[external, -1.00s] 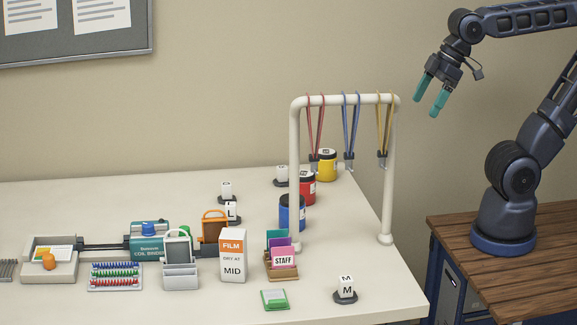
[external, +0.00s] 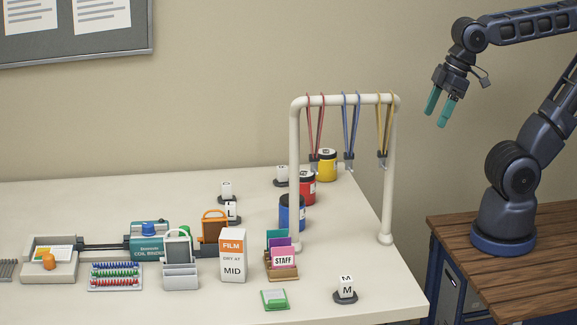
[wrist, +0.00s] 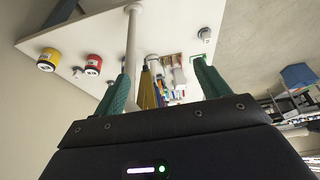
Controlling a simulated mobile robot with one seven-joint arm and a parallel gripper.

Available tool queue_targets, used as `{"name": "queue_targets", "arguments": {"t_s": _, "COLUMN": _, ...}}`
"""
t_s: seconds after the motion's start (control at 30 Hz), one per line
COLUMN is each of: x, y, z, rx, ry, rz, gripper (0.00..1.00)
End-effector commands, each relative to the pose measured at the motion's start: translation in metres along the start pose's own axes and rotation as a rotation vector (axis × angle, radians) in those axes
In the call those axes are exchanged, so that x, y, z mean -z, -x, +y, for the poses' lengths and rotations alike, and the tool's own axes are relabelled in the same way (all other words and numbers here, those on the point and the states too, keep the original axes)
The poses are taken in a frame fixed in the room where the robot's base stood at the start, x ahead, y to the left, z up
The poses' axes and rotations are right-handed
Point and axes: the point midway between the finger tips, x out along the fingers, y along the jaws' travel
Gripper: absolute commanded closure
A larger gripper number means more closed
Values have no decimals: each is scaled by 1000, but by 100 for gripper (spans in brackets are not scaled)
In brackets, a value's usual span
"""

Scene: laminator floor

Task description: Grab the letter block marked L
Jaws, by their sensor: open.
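Several white letter blocks stand on dark bases on the table. The front right block (external: 346,284) reads M. Two more, a rear block (external: 226,188) and a nearer block (external: 231,210), stand left of the blue jar; the nearer one's mark looks somewhat like an L, but these letters are too small to be sure. My gripper (external: 436,115) is open and empty, high in the air right of the rack. The wrist view shows both fingers apart (wrist: 161,72) with the table beyond.
A cream rack (external: 345,99) with hanging lanyards arches over the table's right part. Blue (external: 292,214), red (external: 308,188) and yellow jars (external: 327,165) stand near it. A film box (external: 233,262) and card holder (external: 282,268) stand in front. The back left table is clear.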

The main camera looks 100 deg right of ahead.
Motion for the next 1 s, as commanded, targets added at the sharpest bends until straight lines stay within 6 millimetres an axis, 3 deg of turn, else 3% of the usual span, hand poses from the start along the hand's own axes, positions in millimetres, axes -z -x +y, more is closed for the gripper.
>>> {"name": "queue_targets", "arguments": {"t_s": 0.27, "x": 4, "y": 8, "z": 0, "rx": 0, "ry": 0, "rz": 3, "gripper": 25}}
{"name": "queue_targets", "arguments": {"t_s": 0.47, "x": 22, "y": 50, "z": 0, "rx": 0, "ry": 0, "rz": 6, "gripper": 25}}
{"name": "queue_targets", "arguments": {"t_s": 0.77, "x": 67, "y": 56, "z": 10, "rx": 4, "ry": -147, "rz": -36, "gripper": 25}}
{"name": "queue_targets", "arguments": {"t_s": 1.0, "x": 126, "y": 60, "z": 28, "rx": -1, "ry": -332, "rz": -81, "gripper": 25}}
